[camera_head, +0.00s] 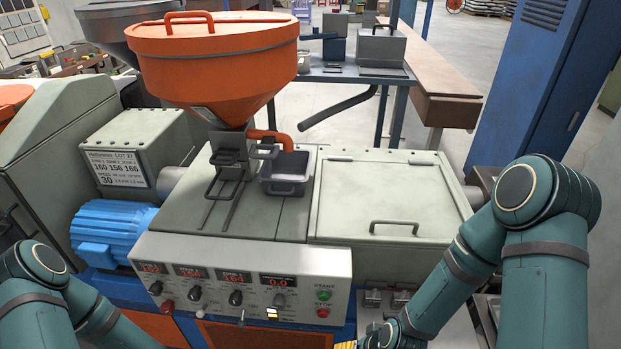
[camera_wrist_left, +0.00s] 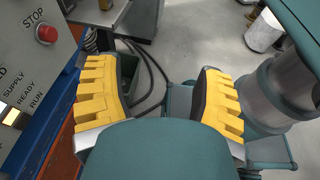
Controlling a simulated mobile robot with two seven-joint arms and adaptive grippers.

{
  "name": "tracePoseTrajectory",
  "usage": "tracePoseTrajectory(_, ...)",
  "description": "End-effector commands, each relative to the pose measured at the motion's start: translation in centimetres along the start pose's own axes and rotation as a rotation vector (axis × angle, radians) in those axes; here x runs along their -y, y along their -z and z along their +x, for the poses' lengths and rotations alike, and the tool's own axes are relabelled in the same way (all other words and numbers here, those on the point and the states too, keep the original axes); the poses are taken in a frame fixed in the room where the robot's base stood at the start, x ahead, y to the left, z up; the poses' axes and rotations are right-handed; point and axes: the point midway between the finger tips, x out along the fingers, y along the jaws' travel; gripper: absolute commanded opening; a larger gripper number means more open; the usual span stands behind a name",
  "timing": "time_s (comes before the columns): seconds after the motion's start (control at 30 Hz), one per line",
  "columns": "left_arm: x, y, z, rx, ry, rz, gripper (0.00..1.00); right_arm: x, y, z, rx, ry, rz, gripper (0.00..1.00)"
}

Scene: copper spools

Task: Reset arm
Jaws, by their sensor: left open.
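My left gripper (camera_wrist_left: 160,68) shows in the left wrist view with its two yellow fingers wide apart and nothing between them. It hangs to the right of the control panel's red STOP button (camera_wrist_left: 46,34), clear of the panel. In the head view the left arm enters at the lower left and runs out of the bottom edge. My right arm comes down from the right to the bottom edge. A yellow sliver shows beside its wrist; whether its jaws are open is hidden.
The machine (camera_head: 235,210) carries an orange hopper (camera_head: 215,60), a small grey tray (camera_head: 286,188) and a closed lid (camera_head: 385,195). Its control panel (camera_head: 210,285) faces me. A blue cabinet (camera_head: 530,85) stands at right. Dark cables (camera_wrist_left: 150,75) hang beyond the left fingers.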

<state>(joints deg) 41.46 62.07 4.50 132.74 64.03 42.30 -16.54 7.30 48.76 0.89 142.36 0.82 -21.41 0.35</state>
Motion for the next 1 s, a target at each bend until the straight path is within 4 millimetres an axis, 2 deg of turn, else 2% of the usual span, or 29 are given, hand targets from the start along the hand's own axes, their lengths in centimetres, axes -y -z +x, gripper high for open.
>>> tracePoseTrajectory(0.03,1.6,0.4,0.5,-0.082,0.129,0.086,0.68,-0.1,-0.1,0.2,0.001,0.000,-0.001,0.68)
tracePoseTrajectory(0.1,3.4,1.6,0.5,-0.207,0.290,0.221,0.68,-0.1,-0.1,0.3,0.003,0.000,-0.001,0.68)
tracePoseTrajectory(0.17,4.0,2.7,0.0,-0.319,0.405,0.352,0.68,-0.1,-0.2,0.4,0.004,0.000,-0.001,0.68)
tracePoseTrajectory(0.23,3.9,3.9,-0.7,-0.448,0.512,0.521,0.68,-0.2,-0.3,0.5,0.005,0.001,-0.002,0.68)
tracePoseTrajectory(0.37,1.1,5.0,-1.6,-0.657,0.623,0.862,0.68,-0.3,-0.4,0.7,0.007,0.001,-0.002,0.68)
tracePoseTrajectory(0.5,-2.8,4.1,-1.3,-0.792,0.630,1.177,0.68,-0.3,-0.5,0.9,0.009,0.001,-0.003,0.68)
tracePoseTrajectory(0.6,-4.7,3.0,-0.7,-0.837,0.608,1.322,0.68,-0.3,-0.5,0.9,0.010,0.001,-0.003,0.68)
tracePoseTrajectory(0.73,-5.7,2.2,-0.3,-0.856,0.587,1.407,0.68,-0.4,-0.5,1.0,0.010,0.001,-0.003,0.68)
tracePoseTrajectory(1.0,-5.8,2.1,-0.3,-0.858,0.584,1.415,0.68,-0.3,-0.5,1.0,0.010,0.001,-0.003,0.68)
